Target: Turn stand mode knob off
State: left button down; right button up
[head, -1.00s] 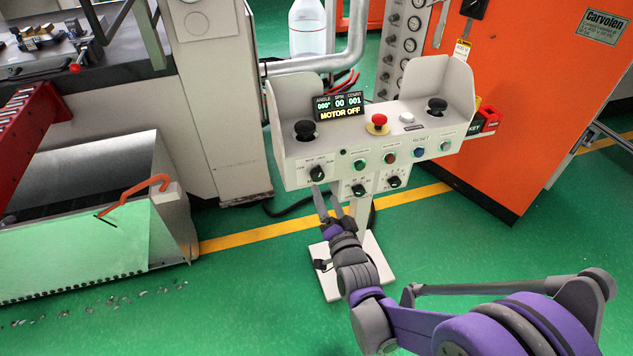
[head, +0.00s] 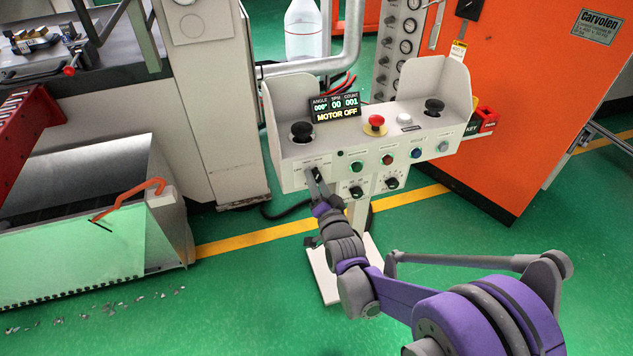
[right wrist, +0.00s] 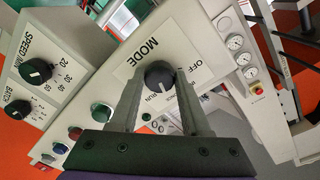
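The stand (head: 300,150) is a pale control box on a post. Its mode knob (right wrist: 159,73) is a black dial on a white plate with the word MODE, seen in the right wrist view. OFF is printed at the plate's upper right and RUN just below the knob. My right gripper (head: 316,183) is at the box's front left, where its fingers largely cover the knob in the head view. In the right wrist view its two fingers stand apart, one on each side of the knob, with a slight gap visible. My left gripper is not in view.
Two more black knobs (head: 393,183) sit to the right on the lower panel, below coloured buttons (head: 387,160). A red mushroom button (head: 375,121) is on top. An orange cabinet (head: 530,110) stands at right, a metal bin (head: 90,250) at left. Green floor is open in front.

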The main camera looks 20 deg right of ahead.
grip_shut()
jog(key=n, duration=0.7)
jog(key=shift+n, duration=0.4)
jog(key=n, duration=0.4)
jog(key=shift+d+n+y, duration=0.1)
jog(key=shift+n+y, duration=0.2)
jog(key=shift+y, duration=0.1)
jog(key=shift+n, duration=1.8)
jog(key=shift+t, duration=0.3)
